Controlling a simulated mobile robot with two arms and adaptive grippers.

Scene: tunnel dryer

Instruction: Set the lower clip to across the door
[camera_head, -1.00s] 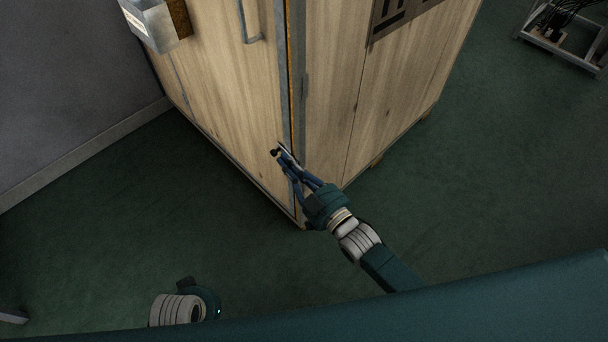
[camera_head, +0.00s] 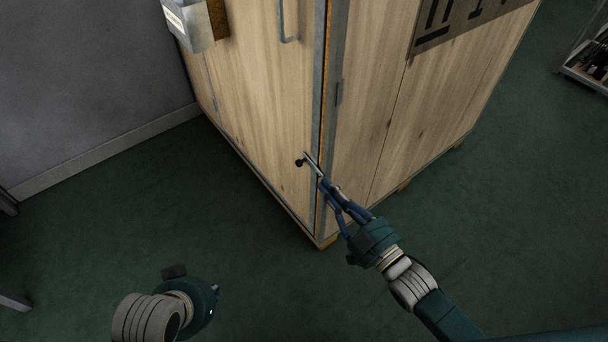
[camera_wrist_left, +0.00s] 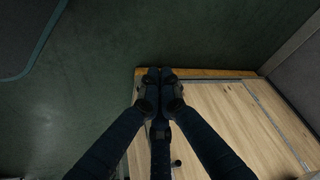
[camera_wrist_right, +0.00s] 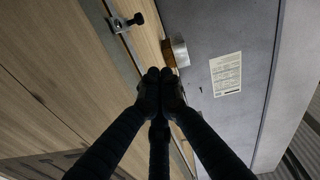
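The lower clip (camera_head: 313,164) is a small metal bar with a black knob, low on the wooden door (camera_head: 265,100), close to its steel-edged corner. In the right wrist view the clip (camera_wrist_right: 124,22) lies across the metal edge strip, its black knob over the wood. My right gripper (camera_head: 325,184) is just below and right of the clip in the head view. Its fingertips (camera_wrist_right: 160,74) are together with nothing visible between them; contact with the clip is unclear. My left gripper (camera_wrist_left: 160,74) is shut and empty; its fingers are hidden in the head view.
A door handle (camera_head: 288,22) and a grey box (camera_head: 188,22) are higher on the cabinet. A grey wall (camera_head: 90,80) stands at left and a metal-framed cart (camera_head: 585,65) at far right. The green floor (camera_head: 250,285) in front is clear.

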